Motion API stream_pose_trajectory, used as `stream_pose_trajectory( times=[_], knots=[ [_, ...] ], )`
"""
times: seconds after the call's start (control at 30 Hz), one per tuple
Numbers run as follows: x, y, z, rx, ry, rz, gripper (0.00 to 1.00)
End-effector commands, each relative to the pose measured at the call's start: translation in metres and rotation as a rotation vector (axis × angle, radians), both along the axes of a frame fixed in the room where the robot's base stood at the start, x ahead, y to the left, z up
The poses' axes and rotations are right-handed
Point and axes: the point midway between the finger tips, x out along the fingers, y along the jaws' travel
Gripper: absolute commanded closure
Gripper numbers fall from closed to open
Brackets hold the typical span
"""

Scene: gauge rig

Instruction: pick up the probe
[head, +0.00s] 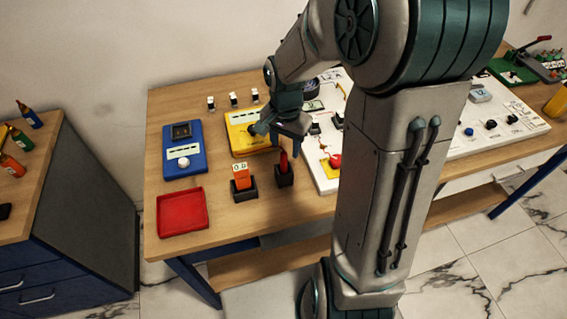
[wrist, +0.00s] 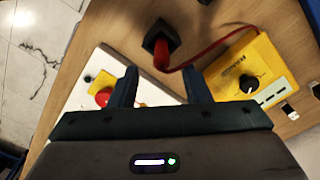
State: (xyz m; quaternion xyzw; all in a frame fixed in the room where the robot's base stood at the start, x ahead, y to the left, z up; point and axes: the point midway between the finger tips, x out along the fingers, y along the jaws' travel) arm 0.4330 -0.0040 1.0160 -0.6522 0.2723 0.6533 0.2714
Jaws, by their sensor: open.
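The probe (head: 284,163) is a red stick standing upright in a dark square holder (head: 285,179) on the wooden table. It also shows in the wrist view (wrist: 161,58), with a red cable running from it to a yellow meter box (wrist: 240,75) with a dark dial. My gripper (head: 281,138) is open and empty, pointing down above and close behind the probe in the head view. In the wrist view the two fingers of my gripper (wrist: 160,75) lie either side of the probe's line, with the probe just beyond their tips. No contact shows.
Left of the probe stands an orange device (head: 242,182) in a dark holder. A blue box (head: 184,150) and an empty red tray (head: 182,211) lie further left. A white board with a red button (head: 335,160) is to the right.

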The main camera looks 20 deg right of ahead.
Motion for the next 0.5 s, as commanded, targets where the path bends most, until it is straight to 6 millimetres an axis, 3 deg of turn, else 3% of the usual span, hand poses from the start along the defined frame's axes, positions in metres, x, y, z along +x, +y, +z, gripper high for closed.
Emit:
stream_pose_trajectory(
  times=[0.27,0.5],
  knots=[
    [-0.001,0.003,-0.019,0.001,0.003,0.004,0.57],
    [-0.002,0.005,-0.051,0.001,0.003,0.004,0.57]
  ],
)
